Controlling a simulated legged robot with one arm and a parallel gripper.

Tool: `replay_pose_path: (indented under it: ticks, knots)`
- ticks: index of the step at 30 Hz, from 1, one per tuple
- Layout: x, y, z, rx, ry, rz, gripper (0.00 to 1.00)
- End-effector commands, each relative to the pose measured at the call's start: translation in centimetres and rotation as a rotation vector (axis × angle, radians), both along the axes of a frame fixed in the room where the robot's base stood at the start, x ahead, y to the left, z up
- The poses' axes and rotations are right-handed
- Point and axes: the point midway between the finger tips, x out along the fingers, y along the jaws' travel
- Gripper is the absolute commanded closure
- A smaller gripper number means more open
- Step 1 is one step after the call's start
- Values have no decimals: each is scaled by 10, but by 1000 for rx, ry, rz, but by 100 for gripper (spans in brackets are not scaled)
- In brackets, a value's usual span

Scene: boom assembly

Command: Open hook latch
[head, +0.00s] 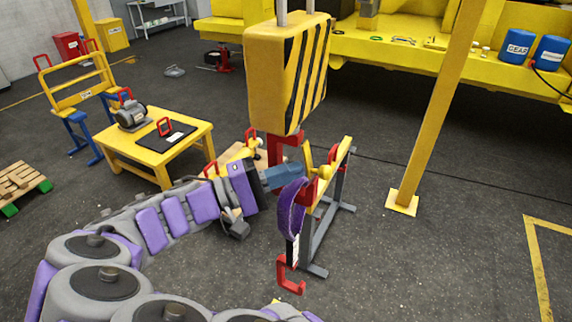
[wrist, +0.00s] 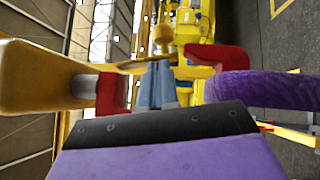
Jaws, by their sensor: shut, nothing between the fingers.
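The yellow hook block (head: 262,80) with black stripes hangs at the centre of the head view, and its side fills the left of the wrist view (wrist: 30,80). The red hook (head: 284,150) is below it. In the wrist view, red hook parts (wrist: 112,94) show on both sides of my fingers.
A yellow and grey stand (head: 336,170) is close behind the hook. A yellow table (head: 150,150) with a motor (head: 131,115) stands at left. A yellow post (head: 435,110) rises at right. The dark floor at right is clear.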

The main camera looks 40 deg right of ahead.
Motion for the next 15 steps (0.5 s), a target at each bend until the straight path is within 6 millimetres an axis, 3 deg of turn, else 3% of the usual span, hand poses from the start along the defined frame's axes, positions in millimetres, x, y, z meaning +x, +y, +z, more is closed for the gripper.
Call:
replay_pose_path:
  ticks: [15]
  knots:
    - [-15, -8, -3, 2, 0, 0, 100]
